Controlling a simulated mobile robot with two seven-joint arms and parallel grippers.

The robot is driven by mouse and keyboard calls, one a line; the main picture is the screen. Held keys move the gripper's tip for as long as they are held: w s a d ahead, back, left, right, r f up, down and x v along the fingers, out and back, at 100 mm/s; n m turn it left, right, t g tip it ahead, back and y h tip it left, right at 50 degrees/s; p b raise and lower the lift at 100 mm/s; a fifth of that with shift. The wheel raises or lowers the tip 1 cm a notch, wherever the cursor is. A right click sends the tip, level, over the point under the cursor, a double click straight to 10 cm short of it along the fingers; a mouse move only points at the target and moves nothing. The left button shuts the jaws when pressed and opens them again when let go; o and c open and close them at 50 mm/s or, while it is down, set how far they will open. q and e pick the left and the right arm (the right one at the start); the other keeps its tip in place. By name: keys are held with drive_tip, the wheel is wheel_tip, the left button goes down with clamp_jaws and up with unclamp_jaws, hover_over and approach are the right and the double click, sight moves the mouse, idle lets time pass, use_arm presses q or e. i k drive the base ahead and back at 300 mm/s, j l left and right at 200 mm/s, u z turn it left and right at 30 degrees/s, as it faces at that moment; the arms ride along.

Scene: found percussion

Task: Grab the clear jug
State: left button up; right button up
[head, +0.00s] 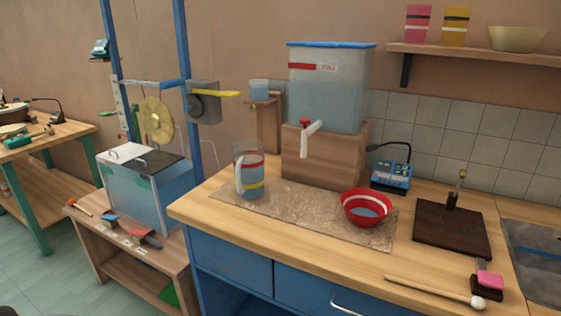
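The clear jug (250,171) stands upright on a speckled mat (300,214) on the wooden counter. It has a white handle on its left side, a red band near the top and a yellow band lower down. Neither of my grippers shows in the head view. Nothing touches the jug.
A large clear water tank (329,95) with a white spout (312,133) sits on a wooden block behind the jug. A red bowl (366,208) stands to its right. A mallet (436,292) lies near the counter's front edge. A lidded glass tank (146,190) stands left.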

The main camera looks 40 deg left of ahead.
sight(248, 154)
drive_tip(key=u, duration=1.35)
drive_tip(key=i+j+z, duration=0.1)
drive_tip(key=z, duration=0.9)
drive_tip(key=j+z, duration=0.7)
drive_tip(key=k+j+z, duration=0.15)
drive_tip(key=j, duration=0.2)
drive_tip(key=j+z, duration=0.15)
drive_tip(key=j, duration=0.2)
drive_tip(key=k, duration=0.05)
